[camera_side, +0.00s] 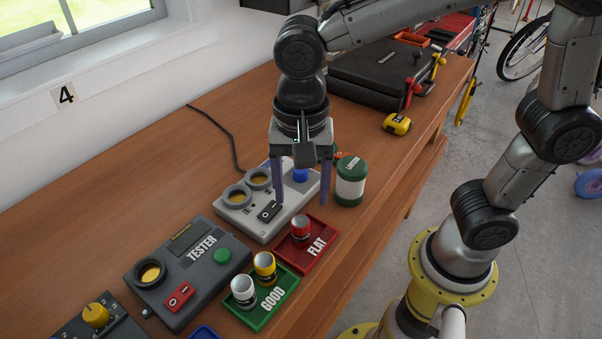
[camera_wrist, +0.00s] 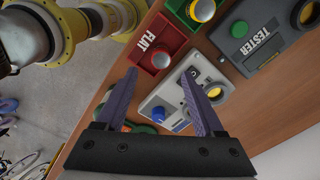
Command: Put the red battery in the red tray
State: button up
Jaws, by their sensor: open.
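The red battery (camera_side: 300,231) stands upright inside the red tray (camera_side: 318,257) marked FLAT, near its back left end. In the wrist view the red battery (camera_wrist: 161,60) also sits in the red tray (camera_wrist: 140,52). My gripper (camera_side: 302,198) is open and empty, with its fingers pointing down above the light grey device. It is behind and above the red tray, apart from the battery. In the wrist view nothing is between the fingers of my gripper (camera_wrist: 162,72) except the view of the device and tray beyond.
A light grey device (camera_side: 262,226) with round sockets lies behind the trays. A green tray (camera_side: 262,318) marked GOOD holds a yellow battery (camera_side: 264,267) and a white battery (camera_side: 243,291). A grey tester (camera_side: 170,290) is at left. A green-and-white lantern (camera_side: 350,185) stands close right of my gripper.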

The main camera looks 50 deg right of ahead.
jog(key=s+d+r+n+t, duration=0.1)
jog(key=s+d+n, duration=0.3)
jog(key=d, duration=0.4)
jog(key=s+d+r+n+t, duration=0.2)
jog(key=s+d+n+t, duration=0.2)
jog(key=d+n, duration=0.3)
jog(key=shift+s+d+t, duration=0.3)
jog(key=shift+s+d, duration=0.1)
jog(key=shift+d, duration=0.05)
